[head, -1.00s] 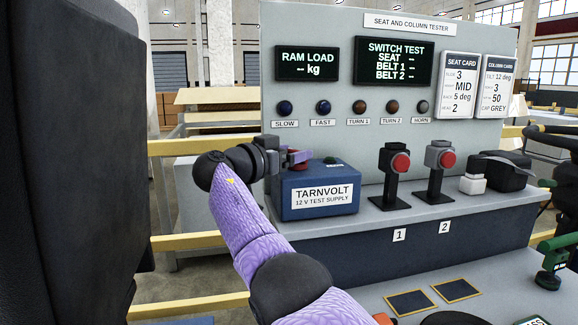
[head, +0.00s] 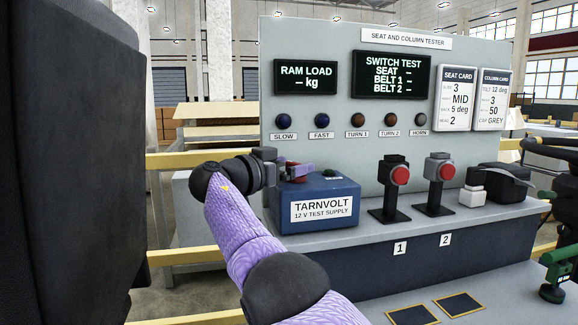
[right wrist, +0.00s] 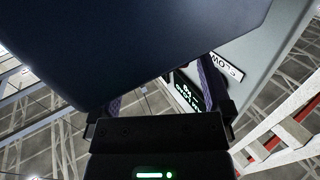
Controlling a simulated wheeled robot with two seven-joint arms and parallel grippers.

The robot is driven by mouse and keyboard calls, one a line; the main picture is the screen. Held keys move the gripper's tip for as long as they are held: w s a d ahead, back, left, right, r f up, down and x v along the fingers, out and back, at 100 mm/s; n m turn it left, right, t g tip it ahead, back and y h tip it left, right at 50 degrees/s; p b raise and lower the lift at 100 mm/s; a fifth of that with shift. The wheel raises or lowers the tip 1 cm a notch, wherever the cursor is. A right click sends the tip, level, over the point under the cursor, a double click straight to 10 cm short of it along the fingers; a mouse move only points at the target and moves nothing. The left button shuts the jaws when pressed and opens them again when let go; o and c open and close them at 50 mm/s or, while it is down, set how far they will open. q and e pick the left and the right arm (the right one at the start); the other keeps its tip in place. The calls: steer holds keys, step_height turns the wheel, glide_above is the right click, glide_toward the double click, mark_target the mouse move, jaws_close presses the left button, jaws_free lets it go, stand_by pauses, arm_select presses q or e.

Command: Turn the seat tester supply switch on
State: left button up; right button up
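The seat tester supply is a blue box (head: 340,190) labelled TARNVOLT 12 V TEST SUPPLY, on the grey bench ledge in the head view. A red part (head: 296,179) shows at its top left, partly covered by my right gripper (head: 297,168); its on or off setting cannot be read. The right gripper's purple-padded fingers are at this part; contact cannot be made out. In the right wrist view the fingers (right wrist: 165,95) stand wide apart, and a dark blue slab hides their upper ends. My left gripper is out of view.
Behind the box stands the tester panel (head: 330,180) with RAM LOAD and SWITCH TEST screens showing dashes. Two red-buttoned stands (head: 396,190) (head: 436,185) are to the right. A large black padded shape (head: 75,160) fills the left side.

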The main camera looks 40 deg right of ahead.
steer(key=shift+a, duration=0.15)
arm_select(q)
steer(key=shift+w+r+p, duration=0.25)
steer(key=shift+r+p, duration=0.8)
steer(key=shift+p, duration=0.1)
arm_select(e)
steer(key=a, duration=0.9)
steer(key=shift+a, duration=0.35)
